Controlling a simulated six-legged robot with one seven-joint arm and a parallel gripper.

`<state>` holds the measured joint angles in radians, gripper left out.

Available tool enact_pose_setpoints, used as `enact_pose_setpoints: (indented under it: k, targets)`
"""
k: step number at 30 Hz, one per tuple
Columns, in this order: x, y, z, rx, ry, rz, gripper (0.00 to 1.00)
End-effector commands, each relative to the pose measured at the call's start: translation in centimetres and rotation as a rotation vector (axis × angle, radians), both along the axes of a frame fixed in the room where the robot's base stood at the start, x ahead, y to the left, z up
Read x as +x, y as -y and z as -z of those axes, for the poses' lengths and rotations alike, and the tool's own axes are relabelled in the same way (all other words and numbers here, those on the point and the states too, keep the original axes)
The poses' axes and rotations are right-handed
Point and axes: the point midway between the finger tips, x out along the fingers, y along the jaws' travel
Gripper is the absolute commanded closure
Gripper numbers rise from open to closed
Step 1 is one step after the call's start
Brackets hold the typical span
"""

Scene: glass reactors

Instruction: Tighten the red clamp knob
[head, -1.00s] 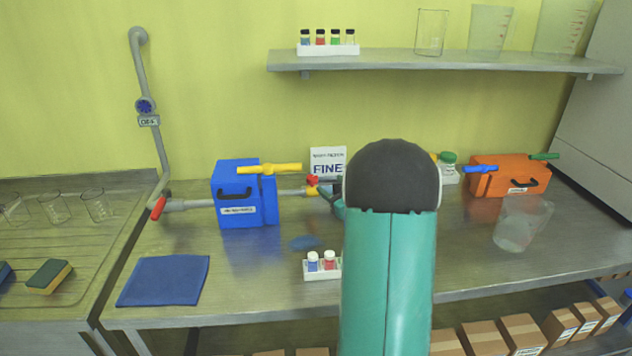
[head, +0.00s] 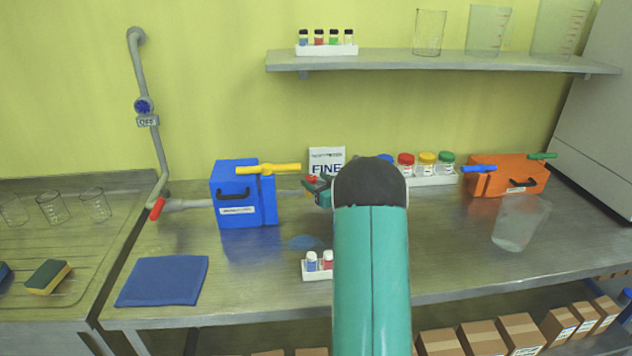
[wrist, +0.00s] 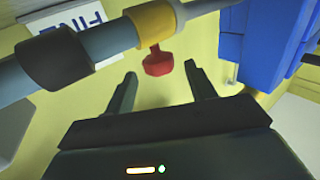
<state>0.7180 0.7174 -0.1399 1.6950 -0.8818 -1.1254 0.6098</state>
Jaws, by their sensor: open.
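The red clamp knob (wrist: 158,62) hangs below a yellow collar (wrist: 157,24) on a grey pipe (wrist: 108,40) in the wrist view. My gripper (wrist: 160,77) is open and empty, with its two dark fingers pointing toward the knob. The knob shows between the fingertips in the picture, near their ends, with a gap on each side. I cannot tell how deep it sits between them. In the head view only a little red of the knob (head: 311,178) shows beside my gripper (head: 317,188), mostly hidden by it and my arm.
A blue box (head: 236,195) with a yellow handle (head: 268,169) stands left of the knob. A FINE sign (head: 326,160) is behind. A white vial rack (head: 316,272) stands in front. Lidded jars (head: 427,163) and an orange box (head: 508,178) are to the right.

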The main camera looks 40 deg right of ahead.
Motion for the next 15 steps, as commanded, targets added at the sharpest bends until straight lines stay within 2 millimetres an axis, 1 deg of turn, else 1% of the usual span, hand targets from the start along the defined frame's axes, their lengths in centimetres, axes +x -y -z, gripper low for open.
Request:
enact_pose_setpoints:
  k: [3, 11, 15]
  targets:
    - [0.69, -0.02, 0.04, 0.000, 0.000, 0.000, 0.45]
    - [0.78, 0.02, 0.00, 0.000, 0.000, 0.000, 0.45]
    - [0.76, 0.03, 0.00, 0.000, 0.000, 0.001, 0.72]
